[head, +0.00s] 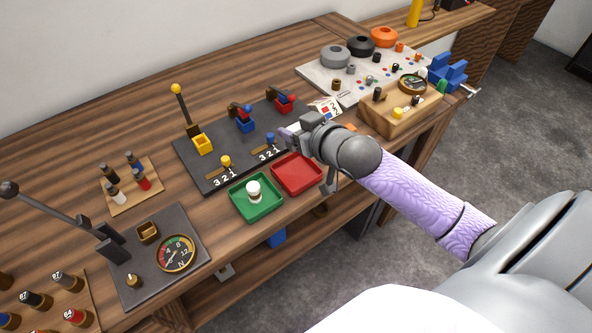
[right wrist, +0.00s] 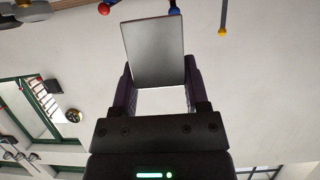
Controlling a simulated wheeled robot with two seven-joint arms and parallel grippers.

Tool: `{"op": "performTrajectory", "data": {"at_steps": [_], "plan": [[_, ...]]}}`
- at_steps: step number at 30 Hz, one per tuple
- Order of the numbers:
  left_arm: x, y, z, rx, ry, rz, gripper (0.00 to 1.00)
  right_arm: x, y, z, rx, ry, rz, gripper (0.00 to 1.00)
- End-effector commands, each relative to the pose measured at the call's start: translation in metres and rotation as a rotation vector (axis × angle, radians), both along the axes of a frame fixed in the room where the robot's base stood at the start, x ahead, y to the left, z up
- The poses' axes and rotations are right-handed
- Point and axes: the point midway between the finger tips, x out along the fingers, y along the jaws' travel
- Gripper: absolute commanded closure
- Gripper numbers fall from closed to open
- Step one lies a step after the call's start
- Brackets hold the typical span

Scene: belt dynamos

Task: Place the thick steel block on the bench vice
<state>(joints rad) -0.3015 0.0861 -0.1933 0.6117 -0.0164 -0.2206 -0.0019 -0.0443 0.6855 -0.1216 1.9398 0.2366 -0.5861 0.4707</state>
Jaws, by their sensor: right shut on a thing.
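My right gripper (head: 289,133) reaches in from the right and hangs above the dark lever board. In the right wrist view the gripper (right wrist: 160,88) is shut on the thick steel block (right wrist: 155,48), a flat grey rectangular piece sticking out past the fingertips, slightly tilted. In the head view the block is hard to tell from the gripper. The blue bench vice (head: 447,71) is at the right end of the bench, with a metal handle at its side; it is well away from my right gripper. My left gripper is not in view.
A green tray (head: 236,209) with a white-topped piece and an empty red tray (head: 297,188) lie at the front edge. A wooden block (head: 385,122) with small parts stands before the vice. A pale board (head: 310,72) with round pots is behind. A tall lever (head: 182,105) rises left.

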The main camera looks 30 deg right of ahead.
Motion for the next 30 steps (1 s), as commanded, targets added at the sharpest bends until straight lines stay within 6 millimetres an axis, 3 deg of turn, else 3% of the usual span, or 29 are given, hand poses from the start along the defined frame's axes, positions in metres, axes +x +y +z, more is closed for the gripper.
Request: {"op": "performTrajectory", "data": {"at_steps": [5, 16, 18, 30], "plan": [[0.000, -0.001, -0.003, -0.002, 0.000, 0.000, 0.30, 0.001, 0.001, -0.003, 0.000, -0.002, 0.000, 1.00], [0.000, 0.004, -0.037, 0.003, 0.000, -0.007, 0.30, 0.000, 0.001, -0.083, 0.001, 0.000, 0.000, 1.00], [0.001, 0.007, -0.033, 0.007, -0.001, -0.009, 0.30, 0.001, 0.001, -0.091, 0.001, 0.000, -0.001, 1.00], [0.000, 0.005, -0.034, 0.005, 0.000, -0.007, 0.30, 0.001, 0.001, -0.098, 0.000, -0.003, 0.000, 1.00]]}}
